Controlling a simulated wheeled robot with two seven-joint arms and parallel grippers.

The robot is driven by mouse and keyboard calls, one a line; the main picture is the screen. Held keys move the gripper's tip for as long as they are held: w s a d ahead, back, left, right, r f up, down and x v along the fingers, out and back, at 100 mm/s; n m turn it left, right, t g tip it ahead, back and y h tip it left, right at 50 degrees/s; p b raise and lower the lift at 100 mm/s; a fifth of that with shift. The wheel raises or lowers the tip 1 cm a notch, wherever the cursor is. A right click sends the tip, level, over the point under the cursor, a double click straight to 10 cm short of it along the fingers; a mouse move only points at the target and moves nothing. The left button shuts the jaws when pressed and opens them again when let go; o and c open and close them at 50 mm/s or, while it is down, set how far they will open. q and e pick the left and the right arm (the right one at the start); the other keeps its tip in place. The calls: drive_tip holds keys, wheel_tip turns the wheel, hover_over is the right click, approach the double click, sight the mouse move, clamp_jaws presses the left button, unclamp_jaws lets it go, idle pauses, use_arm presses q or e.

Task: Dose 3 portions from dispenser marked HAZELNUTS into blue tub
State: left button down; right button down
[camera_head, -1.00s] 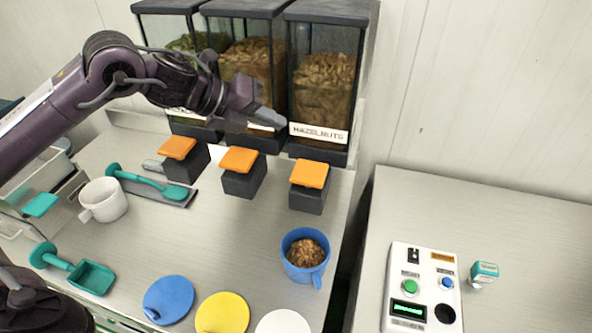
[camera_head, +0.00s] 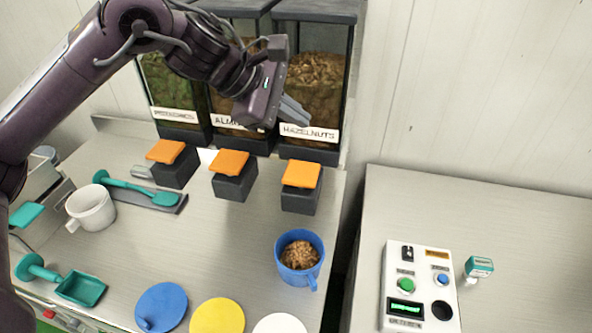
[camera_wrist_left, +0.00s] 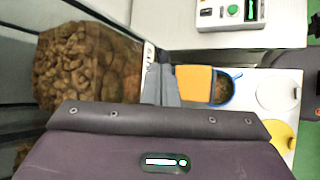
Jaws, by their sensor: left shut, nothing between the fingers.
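The dispenser marked HAZELNUTS (camera_head: 318,75) is the rightmost of the row at the back, filled with brown pieces. Its orange paddle (camera_head: 302,173) sits on a dark block in front, below the label. The blue tub (camera_head: 310,271) stands on the counter in front of that paddle and holds brown pieces. My left gripper (camera_head: 294,112) is shut and empty, in front of the HAZELNUTS dispenser near its label and above the paddle. In the left wrist view the fingers (camera_wrist_left: 160,85) point toward the orange paddle (camera_wrist_left: 194,84), with the blue tub (camera_wrist_left: 226,90) beyond. My right gripper is not in view.
Two other dispensers stand to the left with orange paddles (camera_head: 230,162). A white mug (camera_head: 91,208), teal scoops (camera_head: 82,288) and blue, yellow and white lids (camera_head: 218,317) lie on the counter. A control box (camera_head: 421,285) and teal stamp (camera_head: 479,267) sit on the right table.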

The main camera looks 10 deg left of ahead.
use_arm(q)
drive_tip(key=shift+f, duration=0.2)
drive_tip(key=b, duration=0.6)
approach(302, 171)
drive_tip(key=w+d, duration=0.1)
drive_tip(key=w+d+f, duration=0.1)
drive_tip(key=d, duration=0.1)
drive_tip(key=w+d+f, duration=0.1)
drive_tip(key=shift+w+d+f, duration=0.1)
drive_tip(key=shift+w+d, duration=0.15)
drive_tip(key=shift+d, duration=0.1)
drive_tip(key=shift+f, duration=0.3)
idle(1.0)
drive_tip(key=shift+f+b, duration=0.4)
drive_tip(key=shift+b, duration=0.3)
drive_tip(key=shift+f+b, duration=0.95)
drive_tip(key=shift+f, duration=0.15)
idle(0.6)
drive_tip(key=shift+r, duration=0.1)
drive_tip(key=shift+r+p, duration=1)
drive_tip(key=shift+r, duration=0.4)
drive_tip(key=shift+r, duration=0.15)
